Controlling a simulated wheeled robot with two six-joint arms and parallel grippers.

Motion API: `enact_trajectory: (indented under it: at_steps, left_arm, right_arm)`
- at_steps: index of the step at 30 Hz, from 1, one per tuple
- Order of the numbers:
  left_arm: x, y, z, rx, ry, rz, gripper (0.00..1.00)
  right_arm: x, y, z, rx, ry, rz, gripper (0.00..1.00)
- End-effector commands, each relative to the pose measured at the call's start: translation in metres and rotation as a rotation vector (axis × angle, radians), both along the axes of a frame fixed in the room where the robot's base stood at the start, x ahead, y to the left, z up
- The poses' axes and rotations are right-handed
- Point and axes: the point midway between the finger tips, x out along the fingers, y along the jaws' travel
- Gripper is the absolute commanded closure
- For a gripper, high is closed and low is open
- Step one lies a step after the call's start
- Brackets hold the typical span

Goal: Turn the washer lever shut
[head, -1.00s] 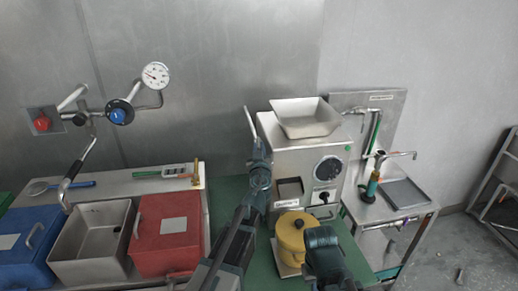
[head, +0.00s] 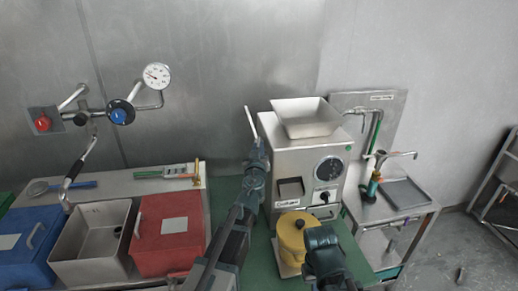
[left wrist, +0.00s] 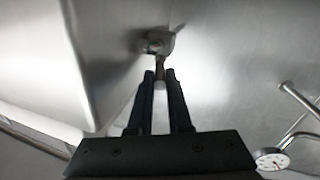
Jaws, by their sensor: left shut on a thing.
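A thin pale lever (head: 249,122) rises at the left side of the steel grinder (head: 281,165), tilted slightly left at its top. I take it for the washer lever. My left gripper (head: 258,150) is at the lower part of this lever. In the left wrist view my left gripper (left wrist: 160,80) is shut on a narrow piece between its fingertips. Just beyond the tips, a small metal fitting (left wrist: 155,42) sits on a bright steel surface. My right gripper (head: 323,245) is low in front of the grinder, next to a yellow canister (head: 292,232); its fingers cannot be made out.
A wall tap with a blue knob (head: 120,112) and gauge (head: 156,76) is at the left. A side table with a tray (head: 405,193) stands right. The grinder's hopper (head: 303,118) is above.

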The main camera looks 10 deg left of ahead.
Motion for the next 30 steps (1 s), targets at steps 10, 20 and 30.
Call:
enact_trajectory:
  at_steps: [10,20,30]
  left_arm:
    - [0.002,0.019,0.0,0.0,0.0,-0.286,1.0]
    - [0.011,0.04,0.0,0.0,0.0,-0.601,1.0]
    - [0.026,0.057,0.0,0.0,0.001,-0.921,1.0]
  right_arm:
    - [0.0,0.0,0.0,0.0,0.0,0.0,1.0]
    - [0.0,0.0,0.0,0.0,0.0,0.0,1.0]
    - [0.0,0.0,0.0,0.0,0.0,0.0,1.0]
